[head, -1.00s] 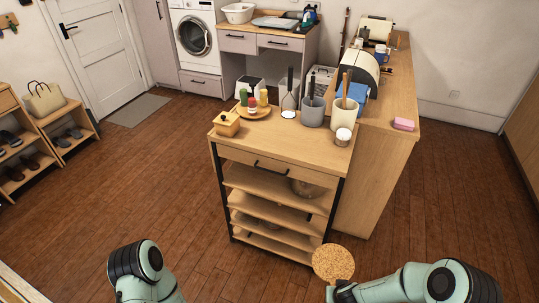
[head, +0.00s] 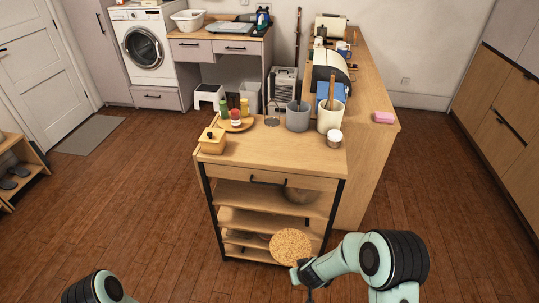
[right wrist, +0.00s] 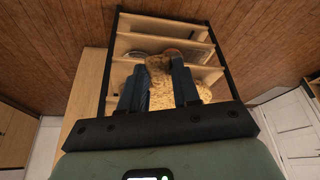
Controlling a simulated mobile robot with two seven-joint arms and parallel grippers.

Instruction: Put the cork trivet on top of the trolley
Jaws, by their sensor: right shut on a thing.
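The round cork trivet (head: 290,246) is held by my right gripper (head: 300,272) in front of the trolley's lower shelves. In the right wrist view the trivet (right wrist: 161,95) shows between the two dark fingers (right wrist: 158,88). The wooden trolley (head: 268,160) has a dark frame, a drawer and open shelves. Its top holds items along the back and left; the front middle of the top is bare. Of my left arm only a part shows at the bottom left; its gripper is out of view.
A counter (head: 377,150) with a pink block (head: 384,117) stands close on the right.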

